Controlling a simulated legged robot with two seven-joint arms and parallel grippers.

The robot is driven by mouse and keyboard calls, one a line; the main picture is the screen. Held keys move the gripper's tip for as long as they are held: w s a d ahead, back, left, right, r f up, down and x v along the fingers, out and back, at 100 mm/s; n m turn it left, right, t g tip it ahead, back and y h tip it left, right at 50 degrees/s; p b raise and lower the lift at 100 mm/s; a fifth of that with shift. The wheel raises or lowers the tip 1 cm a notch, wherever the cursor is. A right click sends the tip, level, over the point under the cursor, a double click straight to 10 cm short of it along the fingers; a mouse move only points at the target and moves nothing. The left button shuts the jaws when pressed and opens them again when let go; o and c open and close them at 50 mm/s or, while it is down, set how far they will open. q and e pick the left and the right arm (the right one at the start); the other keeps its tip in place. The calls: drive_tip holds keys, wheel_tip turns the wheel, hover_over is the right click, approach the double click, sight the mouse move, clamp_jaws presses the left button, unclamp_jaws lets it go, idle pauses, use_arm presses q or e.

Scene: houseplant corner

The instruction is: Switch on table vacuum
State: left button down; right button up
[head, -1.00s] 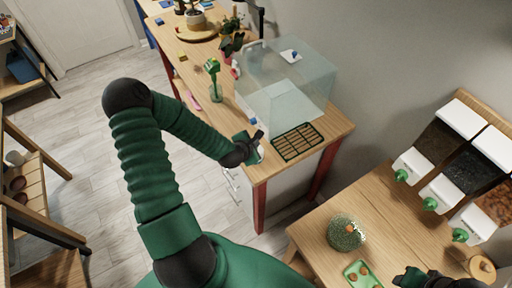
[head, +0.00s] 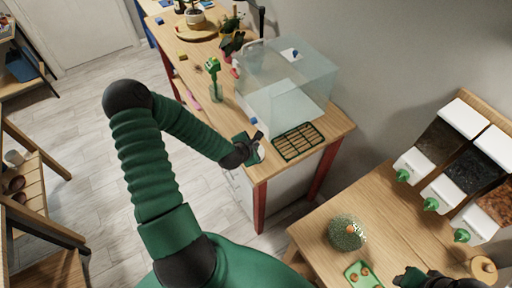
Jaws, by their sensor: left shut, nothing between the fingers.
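My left gripper (head: 254,142) is shut and empty at the near left corner of the long wooden table (head: 328,134). A small white thing (head: 260,153) shows right beside and partly under it, mostly hidden; it may be the table vacuum, but I cannot tell. A rounded, speckled green object (head: 345,233) with an orange spot stands on the nearer wooden table (head: 312,229). My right gripper (head: 410,278) is at the bottom edge, partly cut off, and its jaws cannot be made out.
A clear glass tank (head: 290,85) and a green-framed rack (head: 298,141) stand right of my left gripper. A small blue object (head: 253,121) lies just behind it. A green tray (head: 362,275) and dispensers (head: 440,190) are on the nearer table.

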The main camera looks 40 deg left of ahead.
use_arm(q)
drive_tip(key=shift+a, duration=0.1)
drive_tip(key=shift+f, duration=0.3)
drive_tip(key=shift+r, duration=0.15)
drive_tip(key=shift+r+p, duration=0.55)
drive_tip(key=shift+r, duration=0.05)
wheel_tip(320, 180, up, 6)
drive_tip(key=p, duration=0.5)
idle(0.3)
